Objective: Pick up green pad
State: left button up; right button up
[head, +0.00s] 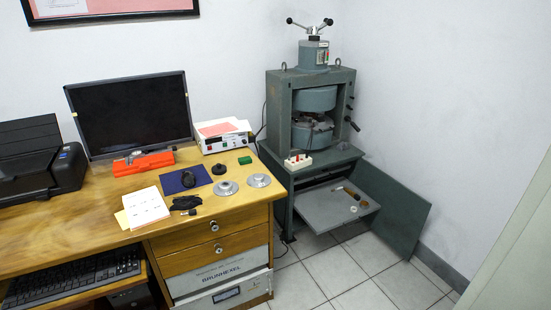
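A small green pad (245,160) lies flat on the wooden desk (90,225), near its back right corner. It sits in front of the white instrument box and behind a grey metal disc (259,180). Nothing covers the pad and nothing touches it that I can see. Neither of my grippers shows in the head view.
A monitor (132,115) stands behind.

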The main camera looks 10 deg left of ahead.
aim_at(247, 160)
jog(key=z, duration=0.65)
jog(key=i, duration=1.1)
jog(key=u, duration=0.45)
jog(key=i, duration=0.9)
jog(key=u, duration=0.9)
